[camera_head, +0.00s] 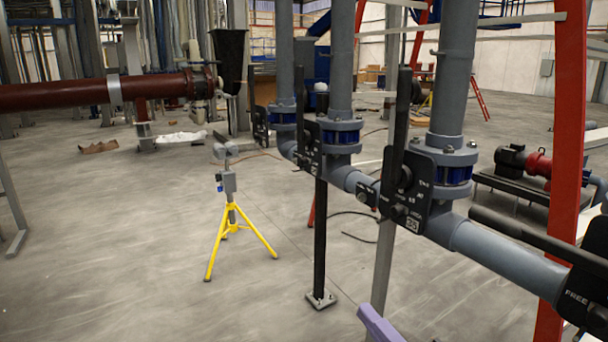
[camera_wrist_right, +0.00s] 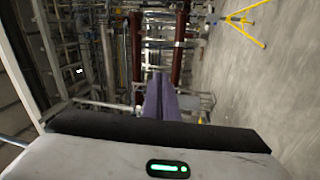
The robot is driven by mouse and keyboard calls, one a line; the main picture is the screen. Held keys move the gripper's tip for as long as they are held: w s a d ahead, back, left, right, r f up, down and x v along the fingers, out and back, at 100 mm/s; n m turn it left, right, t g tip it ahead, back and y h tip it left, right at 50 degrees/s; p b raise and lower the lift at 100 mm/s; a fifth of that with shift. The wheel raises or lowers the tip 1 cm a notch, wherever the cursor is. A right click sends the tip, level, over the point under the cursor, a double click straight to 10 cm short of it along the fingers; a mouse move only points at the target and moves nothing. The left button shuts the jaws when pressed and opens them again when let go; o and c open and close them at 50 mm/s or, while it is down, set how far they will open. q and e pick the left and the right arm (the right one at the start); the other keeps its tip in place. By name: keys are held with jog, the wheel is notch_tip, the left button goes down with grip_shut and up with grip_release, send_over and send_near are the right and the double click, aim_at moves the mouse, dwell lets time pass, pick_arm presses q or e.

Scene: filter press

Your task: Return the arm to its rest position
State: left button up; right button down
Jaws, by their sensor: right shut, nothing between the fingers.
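My right gripper (camera_head: 374,318) shows only as a purple fingertip at the bottom edge of the head view, below the grey pipework. In the right wrist view its two purple fingers (camera_wrist_right: 160,95) lie together, shut with nothing between them. The gripper is apart from the valves and pipes. The rest of my right arm is out of the head view. My left gripper is in neither view.
A grey pipe (camera_head: 500,256) with several black valve levers (camera_head: 401,125) runs along the right. A red post (camera_head: 568,150) stands beside it. A yellow tripod (camera_head: 230,228) stands on the floor; it also shows in the wrist view (camera_wrist_right: 240,22).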

jog(key=s+d+f+m+g+h, duration=0.1)
jog(key=s+d+f+m+h, duration=0.15)
jog(key=f+m, duration=0.3)
jog(key=s+d+f+m+h, duration=0.1)
jog(key=s+f+m+h, duration=0.2)
jog(key=f+m, duration=0.3)
jog(key=s+d+f+m+g+h, duration=0.1)
jog(key=s+f+m+g, duration=0.6)
jog(key=s+f, duration=1.2)
jog(key=s+m+h, duration=0.1)
jog(key=m, duration=0.1)
jog(key=shift+d+m+g, duration=0.15)
jog(key=shift+m+g, duration=0.2)
jog(key=shift+g, duration=0.05)
jog(key=shift+d+h, duration=0.1)
jog(key=shift+h, duration=0.15)
